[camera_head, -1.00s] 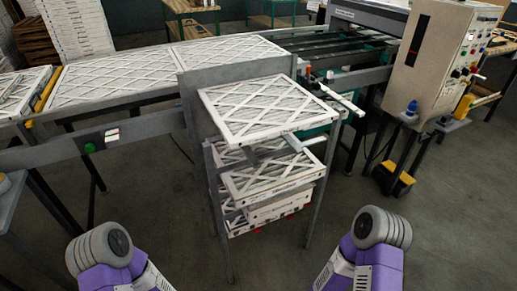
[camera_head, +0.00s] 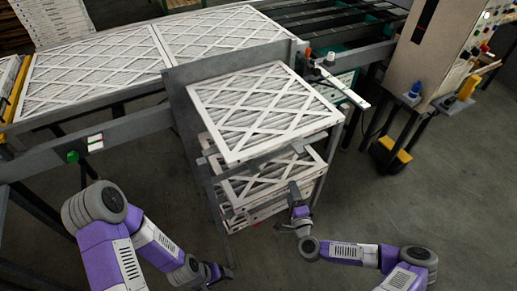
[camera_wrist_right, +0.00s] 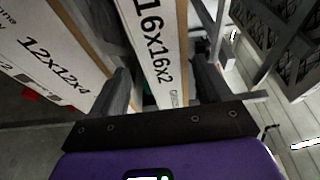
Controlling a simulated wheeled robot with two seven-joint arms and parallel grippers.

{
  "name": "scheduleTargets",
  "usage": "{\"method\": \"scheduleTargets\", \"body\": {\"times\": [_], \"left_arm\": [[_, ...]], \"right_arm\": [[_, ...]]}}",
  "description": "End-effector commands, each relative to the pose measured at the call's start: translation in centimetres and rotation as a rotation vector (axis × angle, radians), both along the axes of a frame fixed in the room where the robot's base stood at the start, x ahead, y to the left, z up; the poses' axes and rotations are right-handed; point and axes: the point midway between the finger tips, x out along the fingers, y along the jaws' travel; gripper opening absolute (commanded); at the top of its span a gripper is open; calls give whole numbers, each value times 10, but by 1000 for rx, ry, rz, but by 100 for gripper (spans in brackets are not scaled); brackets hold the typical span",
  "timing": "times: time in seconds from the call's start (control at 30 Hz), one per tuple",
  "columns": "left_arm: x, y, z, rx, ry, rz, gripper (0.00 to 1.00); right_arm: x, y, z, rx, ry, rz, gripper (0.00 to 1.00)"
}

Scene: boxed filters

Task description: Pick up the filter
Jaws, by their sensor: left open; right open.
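A square white-framed filter (camera_head: 262,108) with a criss-cross face lies on top of the metal stand. More filters (camera_head: 262,178) lie stacked below it. My right gripper (camera_head: 295,191) is at the front of the stand, by the lower filters. In the right wrist view its two fingers (camera_wrist_right: 163,88) are open on either side of a white filter edge marked 16x16x2 (camera_wrist_right: 158,45). I cannot tell whether they touch it. A filter edge marked 12x12x4 (camera_wrist_right: 45,62) shows to its left. My left gripper (camera_head: 220,272) is low, in front of the stand's left side, empty and apart from the filters.
A conveyor with flat filters (camera_head: 95,72) runs behind the stand (camera_head: 178,110). A control box (camera_head: 440,50) stands at the right, with a yellow and black device (camera_head: 391,156) below it. A metal rail (camera_head: 110,140) lies left of the stand. The floor at the right is clear.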

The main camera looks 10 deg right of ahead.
Motion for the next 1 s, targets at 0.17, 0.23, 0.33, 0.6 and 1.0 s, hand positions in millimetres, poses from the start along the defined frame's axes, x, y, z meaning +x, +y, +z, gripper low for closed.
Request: {"method": "scheduleTargets", "body": {"times": [0.17, 0.23, 0.33, 0.6, 1.0], "left_arm": [[0, 0, -5, 0, 0, 0, 78], [0, 0, -8, 0, 0, 0, 78], [0, 0, -12, 0, 0, 0, 78], [0, 0, -16, 0, 0, 0, 78], [0, 0, -16, 0, 0, 0, 78]], "right_arm": [[20, 3, -1, -1, 0, 3, 78], [29, 5, 0, 0, 0, 4, 78], [44, 9, 1, 0, 1, 5, 78], [68, 10, 2, -1, 4, 4, 78], [68, 10, 2, -1, 5, 5, 46]]}}
